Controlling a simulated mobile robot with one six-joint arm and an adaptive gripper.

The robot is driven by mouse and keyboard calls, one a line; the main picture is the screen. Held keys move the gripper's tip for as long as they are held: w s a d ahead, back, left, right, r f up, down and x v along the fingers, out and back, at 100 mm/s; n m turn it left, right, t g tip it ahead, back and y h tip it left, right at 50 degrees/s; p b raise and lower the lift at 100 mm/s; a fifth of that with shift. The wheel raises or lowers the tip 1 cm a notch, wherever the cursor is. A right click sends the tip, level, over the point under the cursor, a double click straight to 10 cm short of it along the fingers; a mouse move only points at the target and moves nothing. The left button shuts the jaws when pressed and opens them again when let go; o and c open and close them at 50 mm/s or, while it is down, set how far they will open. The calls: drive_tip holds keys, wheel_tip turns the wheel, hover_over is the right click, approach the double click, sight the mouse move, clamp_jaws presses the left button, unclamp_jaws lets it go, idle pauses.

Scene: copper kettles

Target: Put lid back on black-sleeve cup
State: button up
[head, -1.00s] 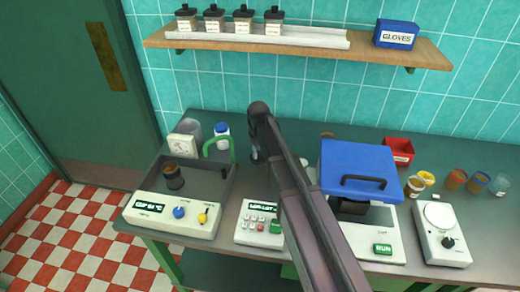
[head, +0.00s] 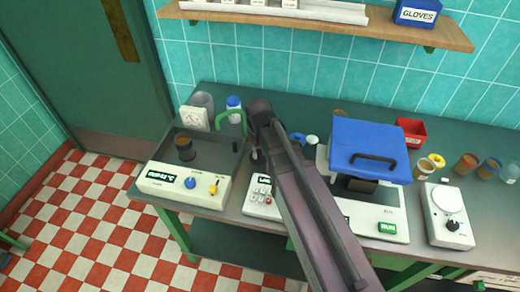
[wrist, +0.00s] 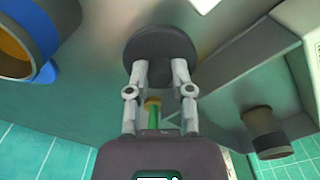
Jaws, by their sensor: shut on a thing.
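A dark round lid (wrist: 130,48) with a knob hangs in my gripper (wrist: 158,68), whose fingers are closed on either side of the knob in the wrist view. In the head view my gripper (head: 256,154) is mostly hidden by my arm, just right of the grey bath. A dark-sleeved cup (head: 184,148) with brownish contents and no lid visible stands upright in the bath; it also shows in the wrist view (wrist: 264,122). The held lid is apart from this cup, off to its right in the head view.
The open-topped bath (head: 208,168) has a green bar (head: 232,116) at its back right. A white-labelled box (head: 194,118) and a blue-capped bottle (head: 234,108) stand behind it. A blue-lidded machine (head: 368,143) is right of my arm. A blue-banded cup (wrist: 45,55) is near the lid.

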drive_tip(key=shift+a+r, duration=0.1)
idle(0.5)
drive_tip(key=shift+w+a+r+p, duration=0.2)
drive_tip(key=shift+a+r+p, duration=0.15)
drive_tip(key=shift+r+p, duration=0.15)
drive_tip(key=w+a+r+n+p, duration=0.3)
drive_tip(key=a+r+p, duration=0.8)
drive_tip(key=a, duration=0.1)
drive_tip(key=a+n, duration=0.3)
drive_tip(key=a, duration=1.1)
drive_tip(key=shift+w+a, duration=0.15)
drive_tip(key=shift+w, duration=0.05)
drive_tip(key=shift+f, duration=0.2)
wheel_tip(320, 180, down, 6)
drive_tip(key=b, duration=0.6)
drive_tip(key=shift+f+b, duration=0.25)
drive_tip(key=shift+b, duration=0.1)
idle(1.2)
